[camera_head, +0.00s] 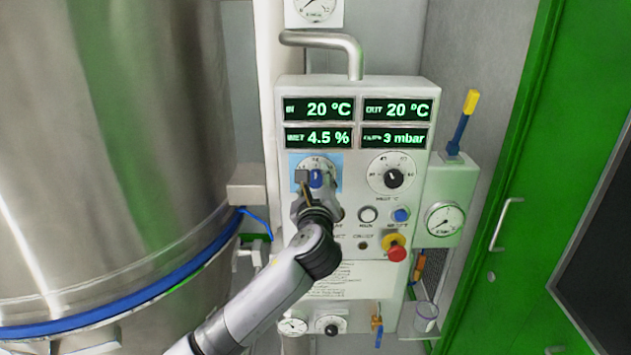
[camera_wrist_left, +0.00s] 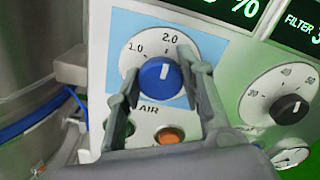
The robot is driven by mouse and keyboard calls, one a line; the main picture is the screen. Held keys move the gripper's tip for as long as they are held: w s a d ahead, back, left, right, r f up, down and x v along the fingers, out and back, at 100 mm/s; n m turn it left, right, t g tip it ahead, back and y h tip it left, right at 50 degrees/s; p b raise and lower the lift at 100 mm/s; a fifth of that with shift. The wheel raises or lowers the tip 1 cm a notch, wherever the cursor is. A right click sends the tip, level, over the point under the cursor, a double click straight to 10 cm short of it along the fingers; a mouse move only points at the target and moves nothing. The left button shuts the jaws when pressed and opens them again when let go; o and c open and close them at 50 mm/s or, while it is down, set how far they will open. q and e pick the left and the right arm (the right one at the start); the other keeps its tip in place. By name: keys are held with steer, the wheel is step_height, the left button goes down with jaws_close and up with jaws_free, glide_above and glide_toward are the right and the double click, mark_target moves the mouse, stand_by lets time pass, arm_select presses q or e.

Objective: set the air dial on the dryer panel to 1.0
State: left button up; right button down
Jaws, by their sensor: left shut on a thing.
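The air dial is a blue knob (camera_head: 316,178) on a white round scale with a light blue backing, at the left of the dryer panel (camera_head: 350,90). In the left wrist view the knob (camera_wrist_left: 158,84) has a white pointer line aimed up, roughly at the 2.0 mark. The 1.0 mark is up and left of the knob. My left gripper (camera_wrist_left: 160,72) has one finger on each side of the knob and is shut on it. Its right finger hides the right part of the scale. My right gripper is in neither view.
A black-knobbed dial (camera_head: 394,178) is right of the air dial. Below are several buttons, including a red emergency stop (camera_head: 397,253) on yellow and an orange button (camera_wrist_left: 169,134) under AIR. A steel vessel (camera_head: 110,150) stands left, a green door (camera_head: 510,200) right.

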arm_select(q)
steer(key=shift+f, duration=0.1)
steer(key=n+b, duration=0.2)
steer(key=n, duration=0.3)
steer(key=shift+f+n, duration=0.1)
steer(key=shift+n, duration=0.3)
steer(key=n+b, duration=0.2)
steer(key=n, duration=0.3)
steer(key=shift+a+n, duration=0.1)
steer(key=shift+n, duration=0.2)
steer(key=o, duration=1.1)
steer(key=shift+o, duration=0.2)
steer(key=shift+s, duration=0.1)
